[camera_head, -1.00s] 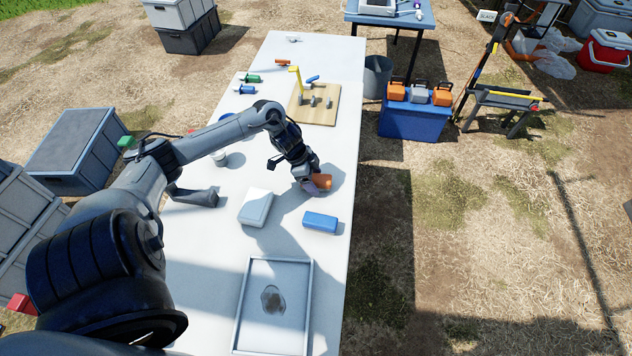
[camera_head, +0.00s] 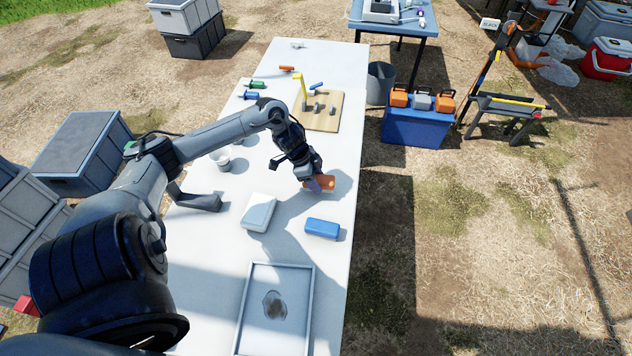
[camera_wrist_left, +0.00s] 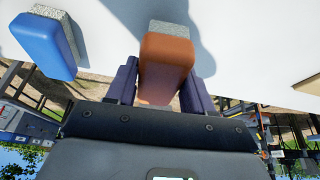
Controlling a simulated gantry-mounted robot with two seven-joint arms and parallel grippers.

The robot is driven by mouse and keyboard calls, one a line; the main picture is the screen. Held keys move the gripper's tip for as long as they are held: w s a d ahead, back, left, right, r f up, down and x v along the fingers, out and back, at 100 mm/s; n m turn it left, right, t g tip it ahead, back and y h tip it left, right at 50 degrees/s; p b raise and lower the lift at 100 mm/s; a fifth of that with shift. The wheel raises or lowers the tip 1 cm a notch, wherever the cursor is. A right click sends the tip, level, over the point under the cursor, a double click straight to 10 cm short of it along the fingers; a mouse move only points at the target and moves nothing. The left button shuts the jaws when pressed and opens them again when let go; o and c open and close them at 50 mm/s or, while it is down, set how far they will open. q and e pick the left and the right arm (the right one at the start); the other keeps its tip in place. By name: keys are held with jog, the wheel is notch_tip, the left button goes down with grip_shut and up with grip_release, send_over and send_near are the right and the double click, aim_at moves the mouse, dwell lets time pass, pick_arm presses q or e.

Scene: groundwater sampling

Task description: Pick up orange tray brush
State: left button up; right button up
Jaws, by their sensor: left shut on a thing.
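The orange tray brush (camera_head: 322,183) is a block with an orange back. In the left wrist view the orange tray brush (camera_wrist_left: 166,62) sits between the two fingers, its grey bristle strip at the far end. My left gripper (camera_head: 312,183) is shut on it over the white table (camera_head: 190,295). I cannot tell whether the brush still touches the table. My right gripper is not in view.
A blue brush (camera_head: 322,228) and a white box (camera_head: 258,212) lie close by on the table. A grey-framed tray (camera_head: 311,300) with a dark patch lies nearer. A wooden board (camera_head: 328,122) with a yellow upright piece stands farther back. The table's right edge is close to the brush.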

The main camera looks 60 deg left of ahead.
pick_arm(q)
jog(key=s+d+r+p, duration=0.2)
jog(key=d+r+p, duration=0.1)
jog(key=d+r, duration=0.5)
jog(key=shift+s+d+p, duration=0.4)
jog(key=shift+d, duration=1.3)
